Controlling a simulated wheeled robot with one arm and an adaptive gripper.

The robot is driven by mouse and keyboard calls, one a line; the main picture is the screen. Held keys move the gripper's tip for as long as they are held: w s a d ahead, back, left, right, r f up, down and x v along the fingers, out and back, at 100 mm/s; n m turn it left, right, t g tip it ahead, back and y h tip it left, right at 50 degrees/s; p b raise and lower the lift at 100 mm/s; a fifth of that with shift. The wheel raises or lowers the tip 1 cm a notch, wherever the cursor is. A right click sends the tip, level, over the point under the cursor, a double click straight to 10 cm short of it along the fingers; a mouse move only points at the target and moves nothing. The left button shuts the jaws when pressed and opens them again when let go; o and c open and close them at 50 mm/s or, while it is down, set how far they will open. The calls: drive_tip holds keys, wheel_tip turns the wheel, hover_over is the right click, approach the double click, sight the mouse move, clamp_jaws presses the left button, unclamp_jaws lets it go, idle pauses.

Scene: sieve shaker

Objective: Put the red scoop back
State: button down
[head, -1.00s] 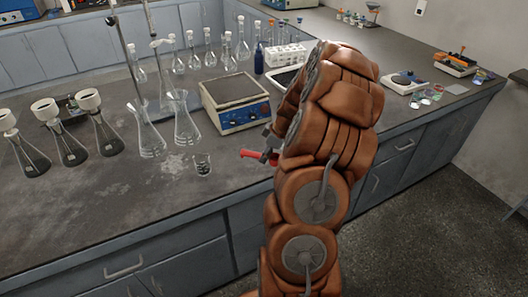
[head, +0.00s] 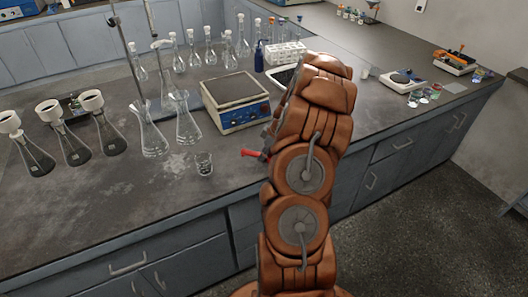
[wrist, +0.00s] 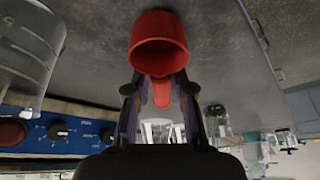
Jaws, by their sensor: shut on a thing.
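The red scoop (head: 252,154) shows beside my arm, in front of the balance near the front of the bench. In the wrist view its round red cup (wrist: 160,42) faces the camera, and its handle (wrist: 161,92) runs back between the fingers. My gripper (wrist: 160,88) is shut on the scoop. In the head view my gripper (head: 267,147) is mostly hidden by my arm.
A balance (head: 237,102) with a blue panel stands just behind the scoop. A small beaker (head: 204,163) and glass flasks (head: 187,122) stand to the left. A dark tray (head: 284,76) and a white tube rack (head: 286,53) stand behind my arm.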

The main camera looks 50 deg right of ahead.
drive_tip(key=shift+f+b, duration=0.2)
drive_tip(key=shift+b, duration=0.15)
drive_tip(key=c, duration=1)
unclamp_jaws()
drive_tip(key=shift+r, duration=0.1)
